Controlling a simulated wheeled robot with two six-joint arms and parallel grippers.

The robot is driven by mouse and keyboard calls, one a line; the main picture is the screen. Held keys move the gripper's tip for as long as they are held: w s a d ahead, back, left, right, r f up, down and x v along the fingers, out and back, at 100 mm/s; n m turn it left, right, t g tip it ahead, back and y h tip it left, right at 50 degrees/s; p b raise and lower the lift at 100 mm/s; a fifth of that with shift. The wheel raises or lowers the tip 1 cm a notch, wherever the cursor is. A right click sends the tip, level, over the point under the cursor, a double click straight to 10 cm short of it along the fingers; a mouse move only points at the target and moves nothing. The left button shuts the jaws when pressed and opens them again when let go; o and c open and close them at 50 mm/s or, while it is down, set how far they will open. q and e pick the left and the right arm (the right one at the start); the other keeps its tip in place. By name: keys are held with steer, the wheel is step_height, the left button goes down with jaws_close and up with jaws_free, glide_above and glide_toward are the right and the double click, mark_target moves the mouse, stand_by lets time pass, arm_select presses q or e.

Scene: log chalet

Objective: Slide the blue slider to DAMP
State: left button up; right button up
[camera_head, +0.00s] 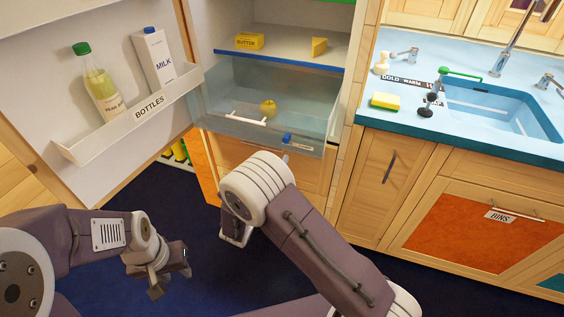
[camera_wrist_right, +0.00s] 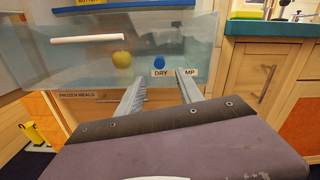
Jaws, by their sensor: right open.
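The blue slider (camera_head: 287,137) sits on the front of the clear fridge drawer (camera_head: 230,105), near its lower right. In the right wrist view the slider's round blue knob (camera_wrist_right: 159,63) is above the DRY label (camera_wrist_right: 160,73), left of a second label (camera_wrist_right: 190,72) reading "MP", its start hidden by a finger. My right gripper (camera_wrist_right: 161,76) is open, its fingertips either side of the knob in the picture; contact cannot be told. In the head view my right arm hides most of that gripper. My left gripper (camera_head: 170,274) hangs low at the left, away from the fridge.
The open fridge door (camera_head: 110,150) with its bottle rack stands left. A yellow apple (camera_head: 268,108) is in the drawer; butter (camera_head: 249,41) and cheese (camera_head: 319,47) are on the shelf above. The sink counter (camera_head: 450,138) is right. Dark blue floor lies below.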

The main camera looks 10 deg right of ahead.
mark_target(285, 141)
steer(key=x, duration=0.9)
steer(key=shift+r+b, duration=0.1)
steer(key=shift+b, duration=0.3)
jaws_close()
stand_by(0.9)
